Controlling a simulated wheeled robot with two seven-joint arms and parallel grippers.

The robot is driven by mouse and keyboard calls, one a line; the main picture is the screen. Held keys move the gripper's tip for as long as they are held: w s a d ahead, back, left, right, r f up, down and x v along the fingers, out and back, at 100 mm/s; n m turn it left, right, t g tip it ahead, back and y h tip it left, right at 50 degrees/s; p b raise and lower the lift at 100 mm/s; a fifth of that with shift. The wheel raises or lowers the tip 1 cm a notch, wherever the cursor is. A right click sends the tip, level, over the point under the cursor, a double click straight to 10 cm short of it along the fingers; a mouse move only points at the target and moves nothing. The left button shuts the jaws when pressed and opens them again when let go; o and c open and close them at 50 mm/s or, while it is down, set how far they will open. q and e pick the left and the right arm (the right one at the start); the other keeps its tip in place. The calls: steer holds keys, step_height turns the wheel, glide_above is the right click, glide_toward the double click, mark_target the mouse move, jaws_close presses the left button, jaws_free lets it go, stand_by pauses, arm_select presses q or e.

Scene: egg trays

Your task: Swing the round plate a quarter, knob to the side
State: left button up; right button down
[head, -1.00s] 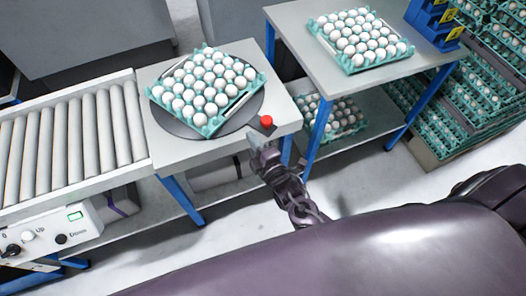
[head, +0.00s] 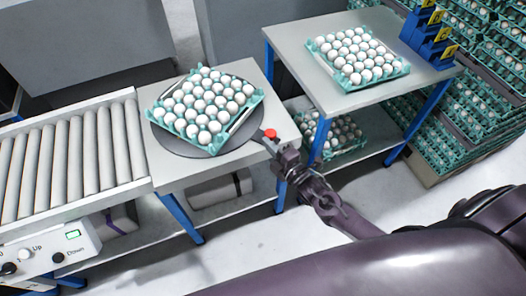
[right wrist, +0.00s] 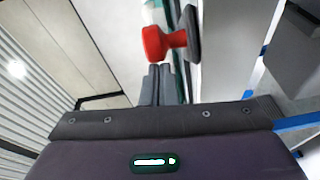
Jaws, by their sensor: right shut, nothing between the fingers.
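The round plate (head: 180,146) is a dark grey disc on a light table, with a teal tray of white eggs (head: 205,105) on it. Its red knob (head: 270,133) is at the plate's right edge; in the right wrist view the knob (right wrist: 157,42) stands on a dark grey tab. My right gripper (head: 265,139) is shut and empty, with its fingertips close beside the knob on the near side. In the right wrist view the fingers (right wrist: 160,84) end just short of the knob; whether they touch it I cannot tell. My left gripper is not in view.
A roller conveyor (head: 70,150) adjoins the plate's table on the left. A second table (head: 305,65) at the right holds another egg tray (head: 357,55) and blue holders (head: 430,38). Stacked egg trays (head: 490,90) stand far right. Open floor lies in front.

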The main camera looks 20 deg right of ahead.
mark_target(281, 137)
steer(key=w+d+b, duration=0.1)
steer(key=d, duration=0.1)
steer(key=w+d+n+y+b, duration=0.1)
steer(key=w+d, duration=0.1)
steer(key=w+d+g+y+b, duration=0.1)
steer(key=d, duration=0.1)
steer(key=shift+w+f+n, duration=0.2)
steer(key=shift+f+n, duration=0.05)
steer(key=shift+n, duration=0.15)
steer(key=shift+w+d+r+b, duration=0.2)
steer(key=shift+w+d+b, duration=0.05)
steer(key=shift+w+b, duration=0.1)
steer(key=shift+s, duration=0.1)
